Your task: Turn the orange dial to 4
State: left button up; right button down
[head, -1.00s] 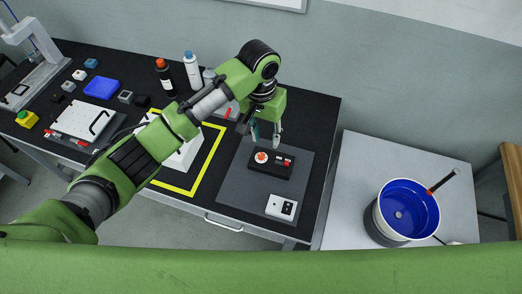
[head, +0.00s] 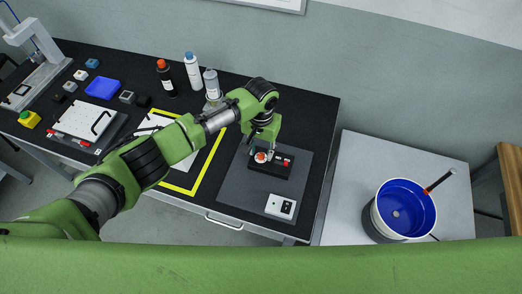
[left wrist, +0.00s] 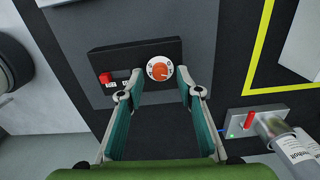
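The orange dial (head: 261,157) sits on a white marked disc on a black control box (head: 283,168). In the left wrist view the dial (left wrist: 159,71) faces me at the right of the box (left wrist: 118,60); the number it points to is too small to read for certain. My left gripper (head: 261,153) points down over the dial end of the box. In the left wrist view the left gripper (left wrist: 160,92) has its fingers wide apart, one to each side of the dial's column, with nothing held; contact with the dial does not show. My right gripper is not in view.
A red control (left wrist: 106,77) is on the same box. A white switch box (head: 280,206) lies on the grey mat (head: 240,188). Bottles (head: 193,72) stand behind, and a yellow outline (head: 188,188) lies left. A blue-lined bucket (head: 405,205) stands on the right-hand table.

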pick_arm(q)
jog(key=shift+f, duration=0.65)
grip_shut()
jog(key=shift+m, duration=0.3)
